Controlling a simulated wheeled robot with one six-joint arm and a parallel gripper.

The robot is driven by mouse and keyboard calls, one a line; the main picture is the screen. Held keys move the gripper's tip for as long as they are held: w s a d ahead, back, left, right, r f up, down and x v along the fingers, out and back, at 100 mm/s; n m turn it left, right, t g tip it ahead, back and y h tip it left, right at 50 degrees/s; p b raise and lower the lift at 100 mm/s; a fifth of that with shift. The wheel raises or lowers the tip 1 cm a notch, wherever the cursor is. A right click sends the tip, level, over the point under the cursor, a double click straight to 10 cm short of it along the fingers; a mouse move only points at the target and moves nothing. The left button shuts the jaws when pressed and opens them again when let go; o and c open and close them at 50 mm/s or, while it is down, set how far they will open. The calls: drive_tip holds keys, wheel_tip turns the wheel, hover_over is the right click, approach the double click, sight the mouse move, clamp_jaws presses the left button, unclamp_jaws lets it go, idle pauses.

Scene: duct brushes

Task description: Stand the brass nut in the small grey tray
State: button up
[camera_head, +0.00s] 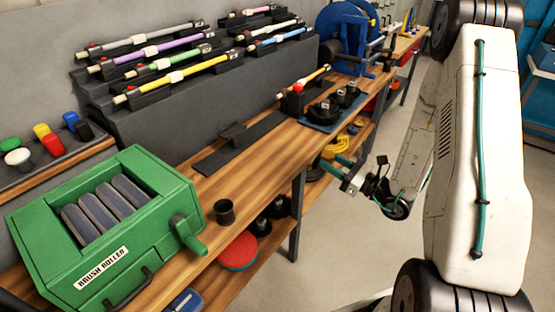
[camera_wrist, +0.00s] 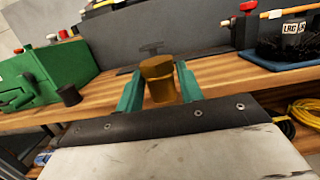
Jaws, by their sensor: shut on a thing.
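The brass nut (camera_wrist: 158,80) is a short brass-coloured piece with a wider top, upright in the wrist view. My gripper (camera_wrist: 157,76) is shut on it, with one teal finger on each side. In the head view my gripper (camera_head: 337,166) is out over the floor, off the bench's front edge; the nut cannot be made out there. I cannot tell for sure which thing is the small grey tray. A flat dark grey plate with a small raised block (camera_head: 238,146) lies mid-bench, apart from my gripper.
The wooden bench (camera_head: 262,160) has bare room around the plate. A green brush roller box (camera_head: 105,225) and a small dark cup (camera_head: 224,211) stand at left. Black round parts on a blue mat (camera_head: 322,124) stand farther along. A stepped rack (camera_head: 150,110) of coloured brushes is behind.

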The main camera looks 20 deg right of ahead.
hover_over(291, 160)
drive_tip(key=shift+s+d+f, duration=0.1)
drive_tip(key=shift+s+f, duration=0.3)
drive_tip(key=shift+f, duration=0.35)
drive_tip(key=shift+w+f, duration=0.15)
drive_tip(key=shift+f, duration=0.75)
drive_tip(key=shift+w+f, duration=0.15)
drive_tip(key=shift+f, duration=0.75)
drive_tip(key=o, duration=1.3)
drive_tip(key=shift+f, duration=0.15)
drive_tip(key=shift+c, duration=0.2)
